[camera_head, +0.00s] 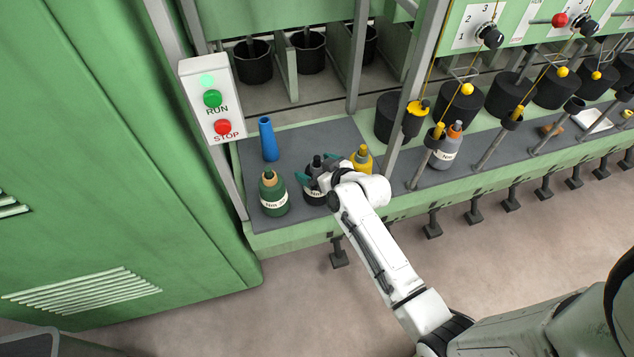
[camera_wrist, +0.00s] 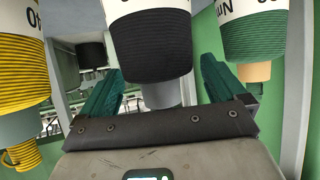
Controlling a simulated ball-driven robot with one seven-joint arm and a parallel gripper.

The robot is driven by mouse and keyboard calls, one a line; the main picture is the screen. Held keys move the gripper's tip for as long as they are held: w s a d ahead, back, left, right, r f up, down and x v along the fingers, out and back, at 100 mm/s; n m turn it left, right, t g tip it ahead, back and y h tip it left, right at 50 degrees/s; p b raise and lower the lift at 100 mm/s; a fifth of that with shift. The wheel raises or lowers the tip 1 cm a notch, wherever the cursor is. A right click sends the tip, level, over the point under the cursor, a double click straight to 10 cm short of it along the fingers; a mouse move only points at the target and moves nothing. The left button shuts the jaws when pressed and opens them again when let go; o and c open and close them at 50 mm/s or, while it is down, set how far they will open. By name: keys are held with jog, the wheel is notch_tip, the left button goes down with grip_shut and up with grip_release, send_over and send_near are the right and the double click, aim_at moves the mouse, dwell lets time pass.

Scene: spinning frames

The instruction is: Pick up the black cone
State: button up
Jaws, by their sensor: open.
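The black cone (camera_head: 316,197) with a white label band stands on the grey shelf, partly hidden behind my gripper (camera_head: 318,170). In the wrist view the black cone (camera_wrist: 152,46) appears upside down, its grey tip pointing toward my palm. My gripper (camera_wrist: 170,70) is open, with one teal finger on each side of the cone's upper part. Gaps show between the fingers and the cone, so it does not look gripped.
A green cone (camera_head: 273,195) stands close left and a yellow cone (camera_head: 361,160) close right. A blue tube (camera_head: 267,139) stands behind. A RUN/STOP box (camera_head: 211,100) hangs at left. A grey upright post (camera_head: 412,90) rises at right.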

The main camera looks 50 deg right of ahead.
jog(key=c, duration=1.7)
grip_shut()
